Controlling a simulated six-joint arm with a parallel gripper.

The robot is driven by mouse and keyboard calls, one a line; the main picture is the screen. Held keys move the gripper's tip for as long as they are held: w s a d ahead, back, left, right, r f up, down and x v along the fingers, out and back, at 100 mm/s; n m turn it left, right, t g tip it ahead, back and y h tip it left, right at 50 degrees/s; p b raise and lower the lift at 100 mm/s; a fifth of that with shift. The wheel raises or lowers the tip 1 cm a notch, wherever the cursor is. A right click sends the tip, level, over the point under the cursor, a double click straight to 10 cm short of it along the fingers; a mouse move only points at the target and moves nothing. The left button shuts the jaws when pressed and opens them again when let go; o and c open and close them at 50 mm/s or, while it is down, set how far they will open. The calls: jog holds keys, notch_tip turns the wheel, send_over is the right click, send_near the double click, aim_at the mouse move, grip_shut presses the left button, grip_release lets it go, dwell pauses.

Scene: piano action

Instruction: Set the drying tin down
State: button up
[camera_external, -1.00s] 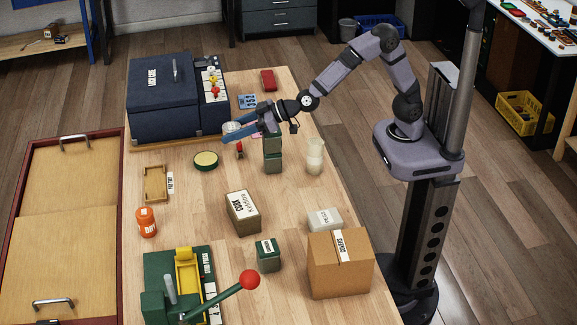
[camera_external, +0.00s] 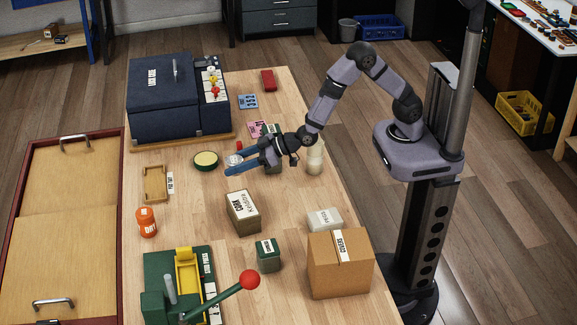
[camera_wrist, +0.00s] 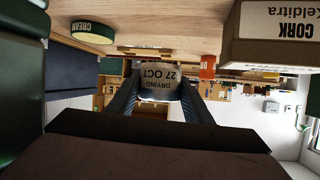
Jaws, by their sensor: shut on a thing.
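My gripper (camera_external: 234,165) is shut on the tin. It is above the wooden table, to the right of the round cream tin (camera_external: 206,162) and behind the cork box (camera_external: 242,212). The fingers hide part of the held tin. The height of its underside above the table cannot be told.
A wooden tray (camera_external: 155,184) and an orange jar (camera_external: 147,222) are on the left. A dark blue case (camera_external: 165,100) stands at the back. Bare table lies left of the cork box.

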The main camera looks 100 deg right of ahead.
jog(key=shift+f, duration=1.85)
jog(key=shift+f+p, duration=0.35)
jog(key=shift+f, duration=1.75)
jog(key=shift+f, duration=0.15)
jog(key=o, duration=1.1)
